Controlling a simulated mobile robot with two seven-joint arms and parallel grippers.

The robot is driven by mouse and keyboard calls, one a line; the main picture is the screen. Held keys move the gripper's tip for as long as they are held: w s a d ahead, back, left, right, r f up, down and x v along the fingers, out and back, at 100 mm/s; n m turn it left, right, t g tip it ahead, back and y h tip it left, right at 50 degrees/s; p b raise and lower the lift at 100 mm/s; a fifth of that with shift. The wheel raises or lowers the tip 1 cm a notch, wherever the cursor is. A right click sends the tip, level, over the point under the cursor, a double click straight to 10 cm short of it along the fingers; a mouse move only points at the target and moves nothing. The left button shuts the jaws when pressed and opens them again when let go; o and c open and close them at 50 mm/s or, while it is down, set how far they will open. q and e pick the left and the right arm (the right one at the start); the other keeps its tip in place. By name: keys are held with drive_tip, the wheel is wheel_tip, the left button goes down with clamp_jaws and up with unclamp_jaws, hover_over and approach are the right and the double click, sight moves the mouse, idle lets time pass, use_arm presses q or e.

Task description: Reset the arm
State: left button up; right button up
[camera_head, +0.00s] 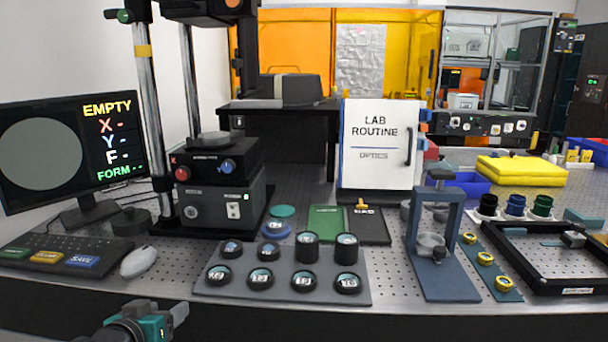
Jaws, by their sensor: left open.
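My left gripper (162,318), dark with teal parts, is at the bottom left edge of the head view, in front of the bench's front edge. Its jaws are open, and I see nothing between them. It is apart from the mouse (138,261) and from the grey tray (209,289) of round optics. The rest of my left arm is mostly cut off by the picture's lower edge. My right gripper is not in view.
A monitor (42,155) reading "EMPTY" and a keyboard (66,246) stand at left. The interferometer (215,190) stands behind the tray. A blue press-like stand (447,285) and a black frame (519,272) are at right. The bench is crowded.

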use_arm(q)
drive_tip(key=s+d+f+m+g, duration=0.1)
drive_tip(key=s+d+f, duration=0.3)
drive_tip(key=s+f, duration=0.4)
drive_tip(key=s+d+f+m+g, duration=0.1)
drive_tip(key=s+d+f+m, duration=0.1)
drive_tip(key=s+d+f, duration=0.3)
drive_tip(key=s+f, duration=0.4)
drive_tip(key=s, duration=0.6)
drive_tip(key=shift+h, duration=0.4)
